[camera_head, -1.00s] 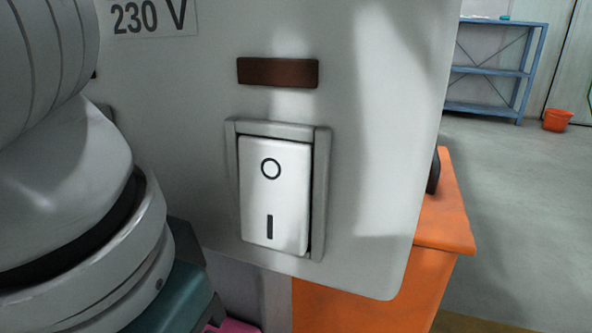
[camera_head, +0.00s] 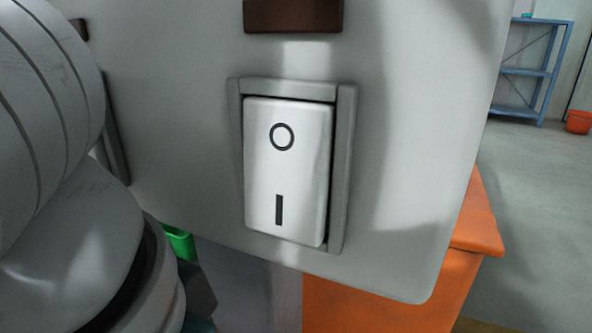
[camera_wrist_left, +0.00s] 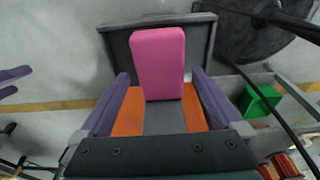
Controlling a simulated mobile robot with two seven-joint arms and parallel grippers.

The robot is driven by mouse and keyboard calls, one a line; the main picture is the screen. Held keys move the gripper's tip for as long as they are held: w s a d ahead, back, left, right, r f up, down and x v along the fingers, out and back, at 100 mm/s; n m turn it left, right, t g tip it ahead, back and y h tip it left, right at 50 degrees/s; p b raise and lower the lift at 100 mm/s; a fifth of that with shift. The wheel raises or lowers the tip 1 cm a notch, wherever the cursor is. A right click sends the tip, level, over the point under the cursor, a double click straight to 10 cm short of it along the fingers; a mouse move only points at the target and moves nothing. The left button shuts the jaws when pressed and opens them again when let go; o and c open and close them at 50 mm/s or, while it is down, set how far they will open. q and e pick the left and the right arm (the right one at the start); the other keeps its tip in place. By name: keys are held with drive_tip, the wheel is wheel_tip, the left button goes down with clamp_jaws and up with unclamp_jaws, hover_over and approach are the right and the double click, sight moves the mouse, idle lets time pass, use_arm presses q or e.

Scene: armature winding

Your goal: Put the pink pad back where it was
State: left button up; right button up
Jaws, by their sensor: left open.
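The pink pad (camera_wrist_left: 158,58) is a pink block in the left wrist view, in front of a dark grey rectangular panel or tray (camera_wrist_left: 118,42). My left gripper (camera_wrist_left: 161,76) is open, with a purple finger on each side of the pad's lower part and a visible gap on both sides. I cannot tell whether the pad rests on the panel. Two purple fingers, seemingly of my right gripper (camera_wrist_left: 16,82), show apart at the left wrist view's edge, with nothing seen between them. In the head view, neither gripper nor the pad shows.
A grey machine housing with a white rocker switch (camera_head: 288,170) fills the head view, close to my left arm. An orange cabinet (camera_head: 375,305) stands below it. A green bin (camera_wrist_left: 262,100) is right in the left wrist view. Open floor, a blue shelf (camera_head: 535,70) and orange bucket (camera_head: 578,122) lie beyond.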

use_arm(q)
wheel_tip(320, 180, up, 12)
drive_tip(key=s+p, duration=0.2)
drive_tip(key=p, duration=0.6)
drive_tip(key=shift+a, duration=0.35)
